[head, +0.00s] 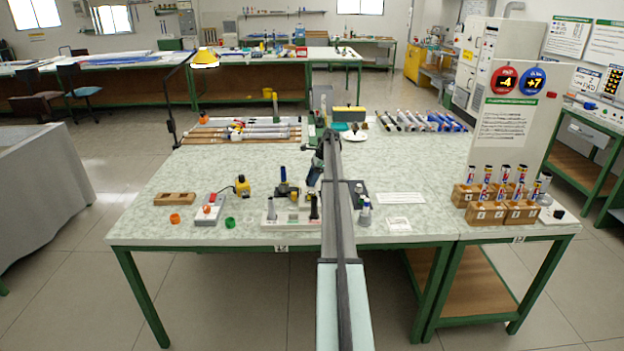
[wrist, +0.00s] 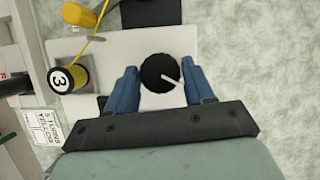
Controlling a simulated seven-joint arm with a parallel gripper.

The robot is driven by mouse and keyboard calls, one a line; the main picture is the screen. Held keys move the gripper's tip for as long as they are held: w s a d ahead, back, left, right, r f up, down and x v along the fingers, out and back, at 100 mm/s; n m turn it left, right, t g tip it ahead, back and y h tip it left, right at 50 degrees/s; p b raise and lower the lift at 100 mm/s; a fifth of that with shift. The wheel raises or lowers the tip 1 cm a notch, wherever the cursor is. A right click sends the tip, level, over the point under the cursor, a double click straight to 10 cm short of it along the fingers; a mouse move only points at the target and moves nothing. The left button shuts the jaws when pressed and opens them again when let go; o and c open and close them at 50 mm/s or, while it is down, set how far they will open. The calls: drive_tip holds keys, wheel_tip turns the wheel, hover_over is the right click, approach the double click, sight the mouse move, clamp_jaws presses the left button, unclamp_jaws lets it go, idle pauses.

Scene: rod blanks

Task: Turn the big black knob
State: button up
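The big black knob (wrist: 156,70) is round with a white pointer line and sits on a pale plate (wrist: 113,50). In the wrist view the pointer aims to the lower right. My gripper (wrist: 162,75) is open, with one blue finger on the left of the knob and one on the right. A narrow gap shows on the right side; on the left I cannot tell whether finger and knob touch. In the head view my gripper (head: 315,176) is low over the middle of the table, and I cannot make out the knob there.
A yellow cylinder (wrist: 78,14) with a yellow cord and a spool marked 3 (wrist: 62,79) stand left of the knob. A black block (wrist: 150,11) lies beyond it. Wooden blocks with tubes (head: 520,212) stand at the table's right. The tabletop (head: 425,165) right of my arm is partly clear.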

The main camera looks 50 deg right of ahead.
drive_tip(key=shift+o, duration=1.4)
drive_tip(key=v, duration=1.4)
drive_tip(key=shift+a+f, duration=0.1)
